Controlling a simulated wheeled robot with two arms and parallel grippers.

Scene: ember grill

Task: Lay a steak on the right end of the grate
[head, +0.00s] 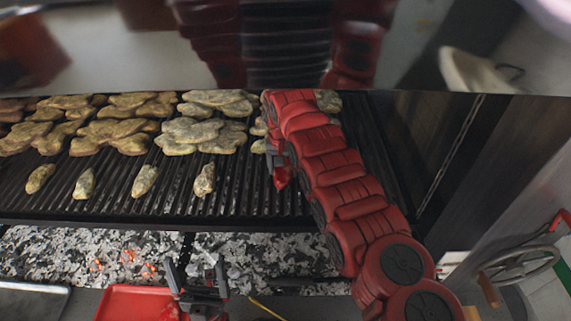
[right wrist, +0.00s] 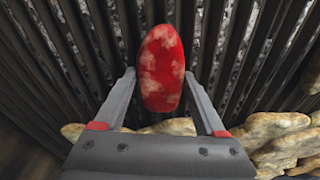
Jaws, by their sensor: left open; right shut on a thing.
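My right gripper (head: 279,172) is over the right part of the grate (head: 240,190), its arm reaching up and back across the bars. In the right wrist view it is shut on a raw steak (right wrist: 161,65), red with pale marbling, held between the two fingertips. The dark bars of the grate show behind the steak; I cannot tell whether it touches them. My left gripper (head: 196,283) is open and empty at the front, beside the red tray (head: 125,303).
Browned pieces of meat (head: 200,135) lie in clumps on the grate, with several small ones (head: 145,181) in a front row. Pale pieces (right wrist: 275,130) lie near the gripper in the wrist view. Coals (head: 270,255) show below. A dark side wall (head: 430,140) bounds the right.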

